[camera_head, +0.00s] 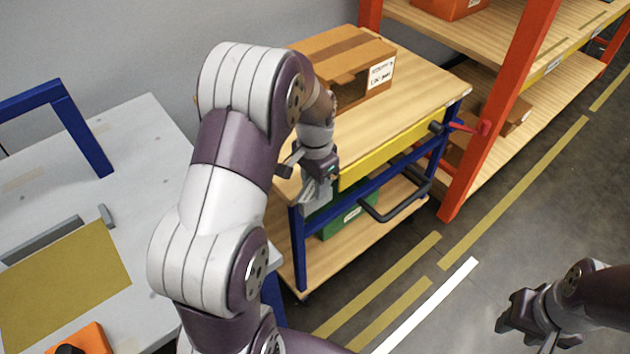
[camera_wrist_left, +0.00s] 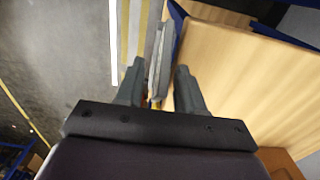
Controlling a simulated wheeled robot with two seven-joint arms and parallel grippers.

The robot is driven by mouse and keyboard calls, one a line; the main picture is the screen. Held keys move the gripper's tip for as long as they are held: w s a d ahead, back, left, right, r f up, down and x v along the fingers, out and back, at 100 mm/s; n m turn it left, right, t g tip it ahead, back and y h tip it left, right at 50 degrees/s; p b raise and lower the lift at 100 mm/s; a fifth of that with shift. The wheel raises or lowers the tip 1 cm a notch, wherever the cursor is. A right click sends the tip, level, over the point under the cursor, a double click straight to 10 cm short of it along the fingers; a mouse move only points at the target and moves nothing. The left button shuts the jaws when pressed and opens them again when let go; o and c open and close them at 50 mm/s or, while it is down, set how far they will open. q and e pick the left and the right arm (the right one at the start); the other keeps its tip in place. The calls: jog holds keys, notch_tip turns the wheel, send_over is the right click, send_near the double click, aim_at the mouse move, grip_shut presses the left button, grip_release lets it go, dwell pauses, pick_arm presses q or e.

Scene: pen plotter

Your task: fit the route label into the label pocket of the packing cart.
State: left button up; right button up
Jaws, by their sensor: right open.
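My left gripper (camera_head: 308,182) is at the near left corner of the packing cart (camera_head: 412,112), just outside its yellow front rail (camera_head: 377,160). In the left wrist view its two fingers (camera_wrist_left: 160,78) stand apart, with a thin pale grey plate (camera_wrist_left: 160,55) between them and narrow gaps beside it. The plate also shows below the gripper in the head view (camera_head: 317,192). I cannot tell the route label from the label pocket in it; the gripper hides part of it. My right gripper (camera_head: 525,318) is open and empty over the floor at lower right.
A cardboard box (camera_head: 345,62) is on the cart top, and a green bin (camera_head: 347,215) is on its lower shelf. A black handle (camera_head: 400,205) juts from the cart front. An orange-framed rack (camera_head: 487,120) stands right. A grey table (camera_head: 140,130) is left. The floor ahead is clear.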

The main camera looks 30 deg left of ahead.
pick_arm(q)
notch_tip(320, 180, up, 9)
jog(key=shift+r+p, duration=0.15)
jog(key=shift+p, duration=0.75)
notch_tip(320, 180, up, 2)
jog(key=shift+r+p, duration=0.15)
jog(key=shift+p, duration=0.85)
jog(key=shift+r+p, duration=0.3)
jog(key=shift+s+f+p, duration=0.35)
jog(key=shift+s+p, duration=0.05)
jog(key=shift+s, duration=0.25)
jog(key=f, duration=0.9)
jog(key=shift+w+a+f, duration=0.15)
jog(key=shift+w+f, duration=0.2)
jog(key=shift+s, duration=0.1)
jog(key=shift+c, duration=0.6)
jog(key=shift+r, duration=0.1)
grip_shut()
